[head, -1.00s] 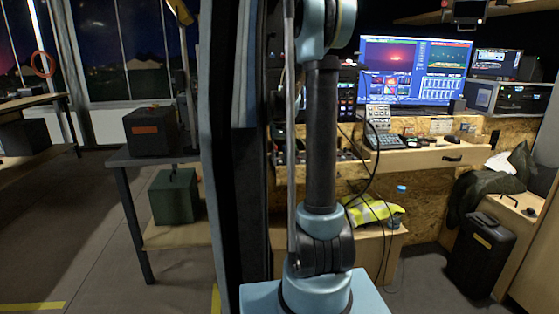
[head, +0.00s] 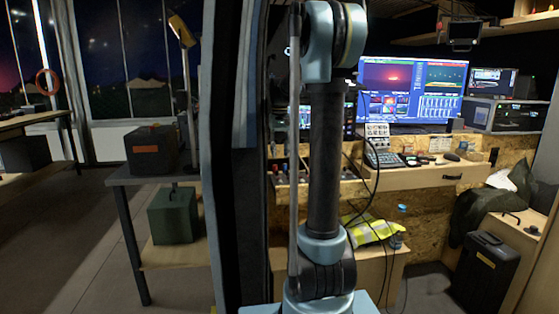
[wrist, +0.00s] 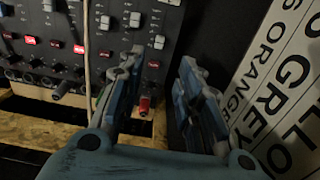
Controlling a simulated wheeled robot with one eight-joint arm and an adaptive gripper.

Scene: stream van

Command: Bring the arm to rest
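My arm stands upright in the middle of the head view, its upper joint near the top edge. My gripper is out of the head view. In the wrist view my gripper (wrist: 160,75) is open, with a clear gap between its two blue-grey fingers and nothing held. Beyond the fingers is a dark control panel (wrist: 50,33) with rows of grey, red and white keys and knobs. A white board with black lettering (wrist: 270,85) is at the right of that view. I cannot tell how far the fingertips are from the panel.
In the head view a wooden desk (head: 425,180) carries a lit monitor (head: 410,92) and a small console (head: 380,148). A dark case (head: 486,272) stands on the floor at right. A dark partition edge is close left of my arm. Open floor (head: 85,255) shows at far left.

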